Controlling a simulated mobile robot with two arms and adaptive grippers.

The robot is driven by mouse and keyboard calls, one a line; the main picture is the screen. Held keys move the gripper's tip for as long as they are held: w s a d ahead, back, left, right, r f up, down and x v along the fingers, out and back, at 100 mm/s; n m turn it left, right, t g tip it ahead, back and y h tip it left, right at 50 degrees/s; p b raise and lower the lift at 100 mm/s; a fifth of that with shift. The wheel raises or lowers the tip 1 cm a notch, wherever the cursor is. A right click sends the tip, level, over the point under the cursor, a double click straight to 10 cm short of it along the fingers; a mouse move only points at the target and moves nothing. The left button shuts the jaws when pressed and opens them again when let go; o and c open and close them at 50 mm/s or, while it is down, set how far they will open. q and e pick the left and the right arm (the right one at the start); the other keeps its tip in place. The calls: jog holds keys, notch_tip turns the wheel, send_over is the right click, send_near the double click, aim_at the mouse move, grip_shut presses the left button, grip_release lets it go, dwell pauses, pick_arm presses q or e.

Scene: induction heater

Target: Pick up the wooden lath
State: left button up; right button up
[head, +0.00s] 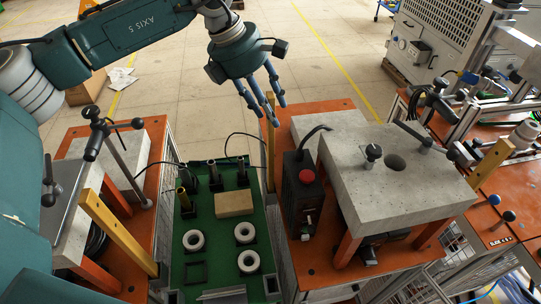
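A wooden lath (270,155) stands upright at the left edge of the right orange table, beside the green tray. Its top reaches up to the fingers of my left gripper (268,106). The gripper points down from above, and its fingers look spread apart, with gaps to the lath. How far the lath's top sits between the fingers is unclear. A second wooden lath (117,232) leans at the left orange table, at the near side of a concrete block. My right gripper is not in view.
The green tray (215,265) holds white rings, a wooden block (234,204) and upright tools. A black box with a red button (305,190) stands right of the upright lath, beside a concrete block on orange legs (385,185).

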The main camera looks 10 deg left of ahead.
pick_arm(q)
grip_shut()
jog(key=shift+r, duration=0.1)
jog(key=shift+w+r, duration=0.15)
jog(key=shift+r, duration=0.4)
notch_tip(320, 180, up, 10)
jog(key=b, duration=0.2)
jog(key=shift+r+b, duration=0.1)
jog(key=shift+b, duration=0.2)
notch_tip(320, 180, up, 16)
jog(key=p, duration=0.8)
jog(key=shift+s, duration=0.2)
jog(key=shift+d, duration=0.1)
